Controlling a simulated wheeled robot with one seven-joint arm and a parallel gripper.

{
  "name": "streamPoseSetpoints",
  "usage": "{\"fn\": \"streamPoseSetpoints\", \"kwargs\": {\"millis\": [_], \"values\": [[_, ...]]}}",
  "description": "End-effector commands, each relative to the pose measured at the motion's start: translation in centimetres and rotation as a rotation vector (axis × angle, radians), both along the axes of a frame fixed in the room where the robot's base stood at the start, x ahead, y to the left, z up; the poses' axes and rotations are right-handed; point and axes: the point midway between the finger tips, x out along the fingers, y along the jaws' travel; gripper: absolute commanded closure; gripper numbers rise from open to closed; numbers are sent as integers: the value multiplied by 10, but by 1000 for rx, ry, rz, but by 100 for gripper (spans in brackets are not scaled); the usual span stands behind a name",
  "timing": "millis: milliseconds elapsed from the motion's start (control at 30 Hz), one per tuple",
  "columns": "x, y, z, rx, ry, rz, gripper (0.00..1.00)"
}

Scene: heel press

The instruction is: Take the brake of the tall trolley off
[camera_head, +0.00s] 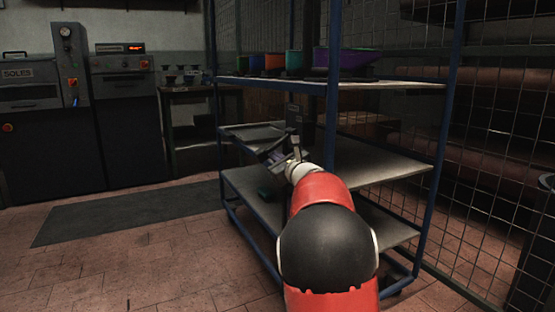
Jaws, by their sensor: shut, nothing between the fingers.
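The tall trolley (429,180) has a blue frame and several grey shelves, and stands in the middle right of the head view. My gripper (270,157) is shut and empty, small and dark against the trolley at middle shelf height. I cannot tell whether it touches the trolley. I cannot make out the brake; my arm hides part of the trolley's lower shelves and base.
Colored bins (339,60) stand on the trolley's upper shelf. A wire mesh fence (490,170) runs close along the right. Dark machines (125,110) and a small table (190,90) stand at the back left. A dark mat (125,212) lies on the open tiled floor at left.

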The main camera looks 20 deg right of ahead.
Motion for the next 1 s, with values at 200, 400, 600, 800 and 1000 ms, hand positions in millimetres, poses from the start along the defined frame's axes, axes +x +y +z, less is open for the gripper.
{"fn": "streamPoseSetpoints", "kwargs": {"millis": [200,400,600,800,1000], "values": [[-1,7,13,84,-8,5,100],[-1,13,27,237,-2,5,100],[-1,19,44,429,5,4,100],[-1,21,60,612,12,3,100],[-1,20,72,765,18,1,100]]}}
